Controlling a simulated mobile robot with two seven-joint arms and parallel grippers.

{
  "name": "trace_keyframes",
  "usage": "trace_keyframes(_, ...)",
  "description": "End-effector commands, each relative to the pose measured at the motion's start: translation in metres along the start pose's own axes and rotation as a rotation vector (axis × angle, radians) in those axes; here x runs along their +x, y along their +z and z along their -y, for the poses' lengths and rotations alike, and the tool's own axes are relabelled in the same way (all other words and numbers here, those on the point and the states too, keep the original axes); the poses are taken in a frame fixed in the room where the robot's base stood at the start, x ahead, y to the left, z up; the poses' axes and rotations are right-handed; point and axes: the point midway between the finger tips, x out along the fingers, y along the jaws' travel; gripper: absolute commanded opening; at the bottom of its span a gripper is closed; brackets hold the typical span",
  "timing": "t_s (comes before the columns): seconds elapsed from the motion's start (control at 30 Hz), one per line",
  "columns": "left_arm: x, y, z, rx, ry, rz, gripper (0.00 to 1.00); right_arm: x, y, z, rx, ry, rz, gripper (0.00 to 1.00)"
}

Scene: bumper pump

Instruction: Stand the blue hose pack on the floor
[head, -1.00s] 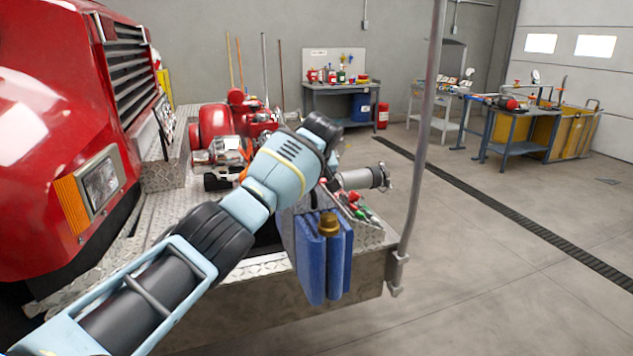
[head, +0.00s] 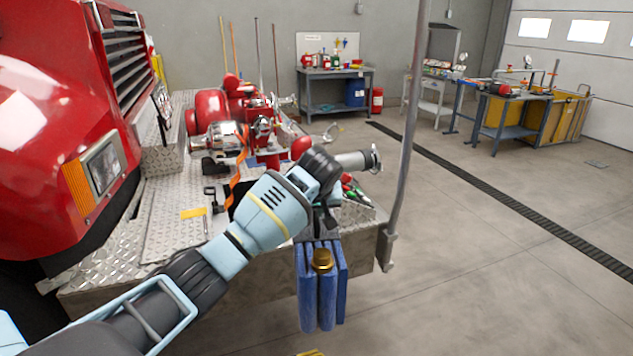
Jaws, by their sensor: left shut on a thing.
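The blue hose pack (head: 308,290) is a folded stack of blue layers with a brass coupling (head: 322,260) at its top front. It hangs upright in the air in front of the truck's metal bumper deck. My left gripper (head: 322,222) is above the pack and shut on its upper part; the fingers are partly hidden by my wrist. The concrete floor (head: 470,290) shows to the right of the pack and below it. My right gripper is not in view.
The diamond-plate bumper deck (head: 120,270) carries a red pump (head: 215,110) and fittings. A grey upright pole (head: 408,130) stands at the deck's right corner. A drain grate (head: 500,200) crosses the open floor. Workbenches (head: 335,85) stand farther back.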

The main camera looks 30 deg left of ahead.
Motion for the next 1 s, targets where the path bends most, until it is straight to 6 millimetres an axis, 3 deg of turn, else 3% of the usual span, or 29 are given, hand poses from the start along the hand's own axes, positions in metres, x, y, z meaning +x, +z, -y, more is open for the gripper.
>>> trace_keyframes(0.53,0.022,0.145,0.006,0.212,0.144,-0.009,0.00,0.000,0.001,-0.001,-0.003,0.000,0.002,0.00)
trace_keyframes(1.0,0.004,0.280,0.030,0.403,0.267,-0.008,0.00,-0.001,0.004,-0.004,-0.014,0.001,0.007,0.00)
